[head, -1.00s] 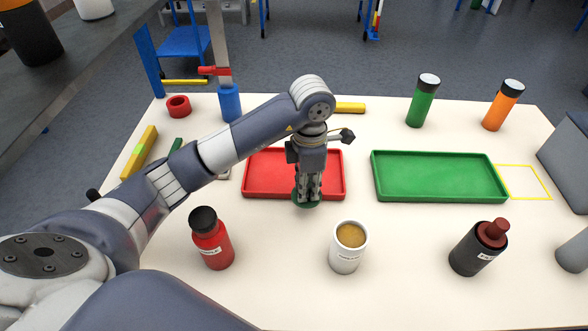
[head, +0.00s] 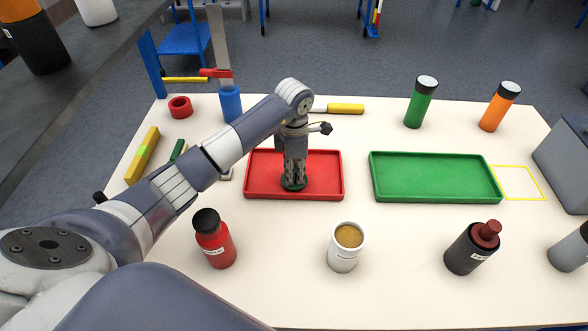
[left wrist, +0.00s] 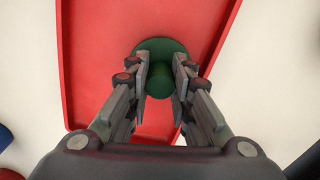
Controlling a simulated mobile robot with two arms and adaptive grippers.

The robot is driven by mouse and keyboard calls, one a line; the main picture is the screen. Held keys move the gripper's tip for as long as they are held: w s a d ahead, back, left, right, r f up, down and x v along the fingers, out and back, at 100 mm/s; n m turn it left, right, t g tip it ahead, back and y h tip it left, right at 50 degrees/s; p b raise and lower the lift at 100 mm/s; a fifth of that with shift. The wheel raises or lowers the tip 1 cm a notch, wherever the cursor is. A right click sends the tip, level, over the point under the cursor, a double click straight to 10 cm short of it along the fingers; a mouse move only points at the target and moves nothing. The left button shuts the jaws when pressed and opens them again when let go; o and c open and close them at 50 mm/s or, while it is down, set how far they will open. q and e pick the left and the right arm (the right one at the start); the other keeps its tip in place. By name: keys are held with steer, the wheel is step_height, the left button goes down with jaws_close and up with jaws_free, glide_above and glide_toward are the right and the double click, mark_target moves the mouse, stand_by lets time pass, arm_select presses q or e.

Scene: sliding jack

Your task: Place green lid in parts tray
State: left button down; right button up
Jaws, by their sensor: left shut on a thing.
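The green lid (head: 293,186) shows as a dark round disc below my left gripper (head: 295,178), over the middle of the red tray (head: 325,176). In the left wrist view the green lid (left wrist: 160,47) has a short knob, with my fingers on both sides of it. My left gripper is shut on the lid. The red tray (left wrist: 90,45) fills the background there and looks otherwise empty. I cannot tell whether the lid touches the tray floor. My right gripper is not in view.
An empty green tray (head: 435,178) lies to the right, beside a yellow outlined square (head: 517,182). A red bottle (head: 214,240), a white cup (head: 346,248) and a black bottle (head: 470,250) stand in front. Green (head: 420,103) and orange (head: 499,107) cylinders stand behind.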

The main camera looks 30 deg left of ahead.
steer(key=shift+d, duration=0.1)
arm_select(q)
steer(key=shift+f, duration=0.1)
steer(key=c, duration=1.4)
jaws_free()
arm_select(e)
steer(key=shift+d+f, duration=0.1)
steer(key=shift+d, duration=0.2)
arm_select(q)
steer(key=shift+r, duration=0.3)
step_height(320, 180, up, 12)
steer(key=shift+f+b, duration=0.15)
steer(key=shift+b, duration=0.6)
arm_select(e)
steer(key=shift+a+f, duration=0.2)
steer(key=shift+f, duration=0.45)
